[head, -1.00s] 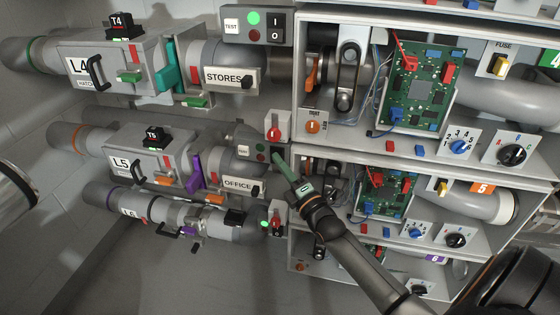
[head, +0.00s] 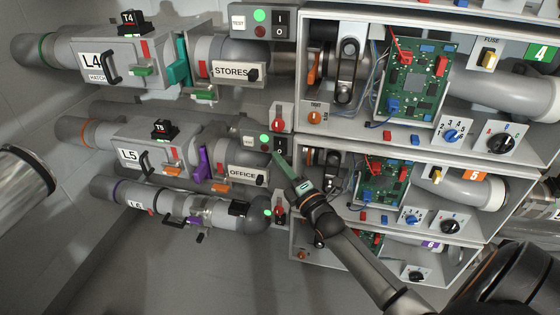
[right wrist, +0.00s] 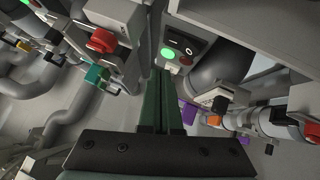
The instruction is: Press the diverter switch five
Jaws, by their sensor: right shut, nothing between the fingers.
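The row-five switch box (head: 249,139) is a small grey box with a white TEST label, a lit green lamp (head: 264,138), a dark red lamp and a black rocker switch. It stands above the OFFICE label. In the right wrist view the box shows its black rocker (right wrist: 182,43) and glowing green lamp (right wrist: 167,53). My right gripper (head: 279,157) has green fingers, shut and empty, with the tips close to the box's lower right side. I cannot tell whether they touch the rocker. My left gripper is not in view.
A red switch (head: 278,123) sits just above the box. The OFFICE plate (head: 241,172) is below it. The open panel with a circuit board (head: 386,183) lies to the right. A similar box (head: 246,21) with a lit green lamp stands in row four.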

